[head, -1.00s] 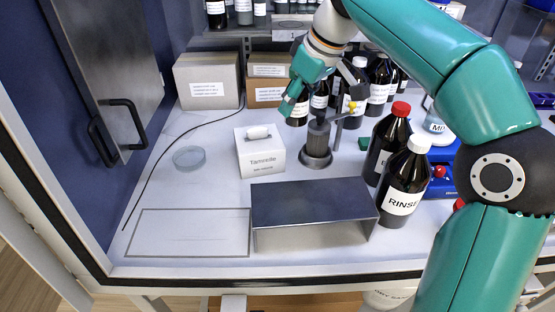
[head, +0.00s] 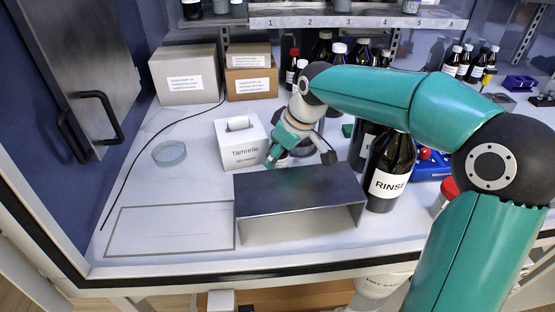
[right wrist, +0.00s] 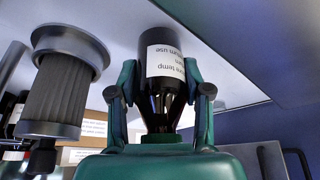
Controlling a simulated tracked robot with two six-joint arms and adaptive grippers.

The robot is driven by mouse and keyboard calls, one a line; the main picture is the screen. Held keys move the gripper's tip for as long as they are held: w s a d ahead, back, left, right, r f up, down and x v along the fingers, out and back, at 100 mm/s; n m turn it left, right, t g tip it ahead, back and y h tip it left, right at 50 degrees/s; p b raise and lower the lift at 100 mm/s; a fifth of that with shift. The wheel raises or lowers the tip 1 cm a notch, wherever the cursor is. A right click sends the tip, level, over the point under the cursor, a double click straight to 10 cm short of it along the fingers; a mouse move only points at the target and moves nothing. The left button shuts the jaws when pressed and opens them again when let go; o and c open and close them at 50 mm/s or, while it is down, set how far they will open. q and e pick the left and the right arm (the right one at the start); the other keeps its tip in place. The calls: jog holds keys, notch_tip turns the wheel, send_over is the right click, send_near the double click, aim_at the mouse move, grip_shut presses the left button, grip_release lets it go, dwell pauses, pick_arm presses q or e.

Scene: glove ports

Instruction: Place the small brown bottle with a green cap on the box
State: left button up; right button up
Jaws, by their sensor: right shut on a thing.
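My right gripper (head: 299,158) is low behind the grey metal riser, to the right of the white tissue box (head: 240,145) with a tissue on top. In the right wrist view its fingers (right wrist: 162,95) are shut on both sides of a small dark brown bottle (right wrist: 158,75) with a white label and a green cap (right wrist: 160,138). That view is upside down, with the bench at the top. I cannot tell whether the bottle's base touches the bench. In the head view the gripper and riser hide the bottle. My left gripper is out of view.
The metal riser (head: 300,190) stands in front of my gripper. Large brown bottles (head: 390,172) crowd the right. A grey ribbed cylinder (right wrist: 65,80) is close beside the gripper. Cardboard boxes (head: 183,74) stand at the back left. A glass dish (head: 170,153) and an empty outlined area (head: 170,230) lie left.

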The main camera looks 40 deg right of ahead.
jog(key=shift+f, duration=0.55)
jog(key=shift+f, duration=0.1)
jog(key=o, duration=1.2)
jog(key=v, duration=1.2)
jog(key=shift+p, duration=0.3)
jog(key=shift+s, duration=0.1)
